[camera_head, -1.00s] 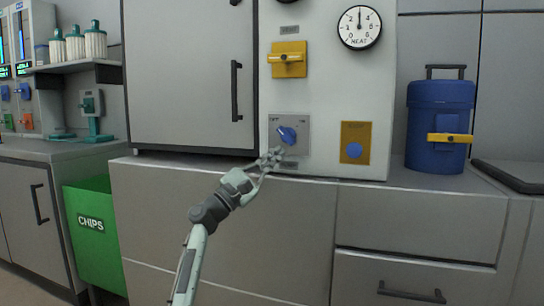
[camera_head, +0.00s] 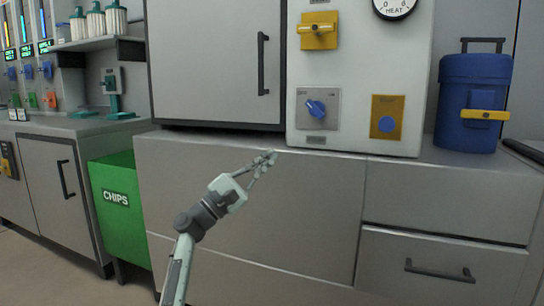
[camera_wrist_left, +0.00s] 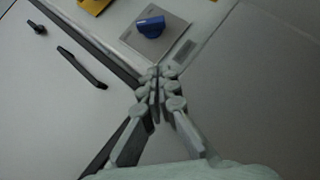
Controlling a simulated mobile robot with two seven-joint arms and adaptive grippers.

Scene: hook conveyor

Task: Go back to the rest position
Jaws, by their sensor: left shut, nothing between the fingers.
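My left gripper (camera_head: 266,158) is shut and empty. In the head view it hangs in front of the grey counter front, below and left of the blue knob (camera_head: 316,108) on its grey plate. It appears apart from the knob. In the left wrist view the closed fingertips (camera_wrist_left: 158,78) sit in the middle, with the blue knob (camera_wrist_left: 151,27) beyond them. My right gripper is not in view.
A white panel carries a yellow handle (camera_head: 318,30), a yellow plate with a blue button (camera_head: 388,124) and a heat dial (camera_head: 394,5). A blue canister (camera_head: 470,120) stands right. A green chips bin (camera_head: 118,212) stands left. Drawers (camera_head: 440,258) front the counter.

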